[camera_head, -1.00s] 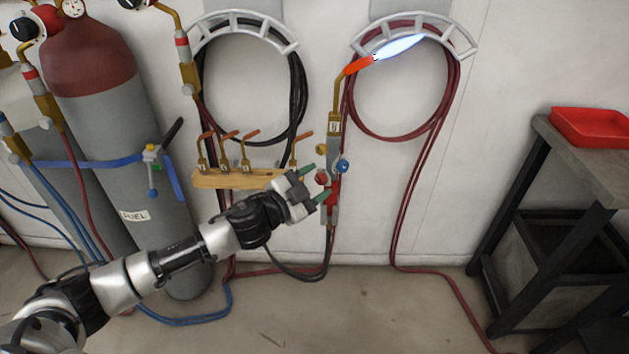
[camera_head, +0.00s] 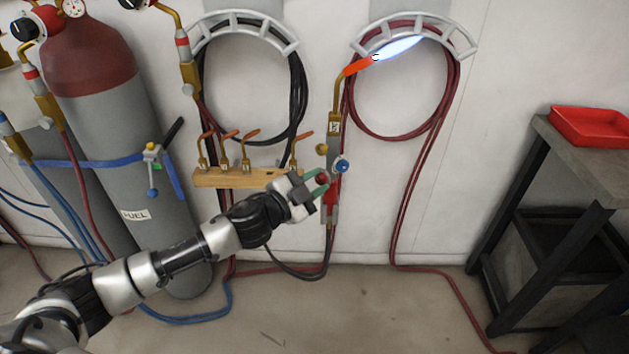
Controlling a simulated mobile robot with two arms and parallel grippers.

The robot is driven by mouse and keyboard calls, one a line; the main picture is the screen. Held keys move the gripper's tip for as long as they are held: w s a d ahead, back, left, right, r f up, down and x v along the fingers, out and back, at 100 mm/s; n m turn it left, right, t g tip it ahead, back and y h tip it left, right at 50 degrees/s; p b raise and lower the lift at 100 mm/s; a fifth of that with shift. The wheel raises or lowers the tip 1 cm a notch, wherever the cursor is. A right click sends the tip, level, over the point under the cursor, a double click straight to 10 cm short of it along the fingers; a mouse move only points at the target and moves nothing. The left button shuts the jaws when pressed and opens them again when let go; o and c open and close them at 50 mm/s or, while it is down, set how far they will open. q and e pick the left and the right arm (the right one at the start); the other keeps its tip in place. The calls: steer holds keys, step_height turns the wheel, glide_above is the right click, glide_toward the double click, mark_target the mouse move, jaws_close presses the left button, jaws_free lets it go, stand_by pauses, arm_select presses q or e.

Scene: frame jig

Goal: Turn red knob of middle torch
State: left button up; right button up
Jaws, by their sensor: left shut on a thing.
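The torch (camera_head: 335,125) stands upright in front of the wall, with a brass body, an orange tip and a blue-white flame (camera_head: 400,47) burning at its top. A blue knob (camera_head: 341,167) sits on its right side. The red knob (camera_head: 322,178) is on its left side, between the green fingertips of my left gripper (camera_head: 321,184). The left gripper is shut on the red knob, and its fingers partly hide it. My left arm reaches in from the lower left. My right gripper is not in view.
A wooden rack (camera_head: 215,180) with several small torch tips is left of the torch. A grey gas cylinder (camera_head: 115,140) with a red top stands farther left. Hoses hang coiled on wall brackets (camera_head: 412,25). A dark table with a red tray (camera_head: 590,125) is at right.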

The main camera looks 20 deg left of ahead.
arm_select(q)
steer(key=m+p, duration=0.2)
steer(key=m, duration=0.2)
steer(key=shift+r+m, duration=0.1)
steer(key=shift+m, duration=0.3)
steer(key=shift+m+p, duration=0.5)
steer(key=shift+m, duration=1.6)
steer(key=o, duration=0.9)
steer(key=shift+o, duration=0.2)
steer(key=shift+s, duration=0.1)
steer(key=b+v, duration=0.2)
steer(key=v, duration=0.8)
steer(key=shift+s+a, duration=0.25)
steer(key=shift+s, duration=0.05)
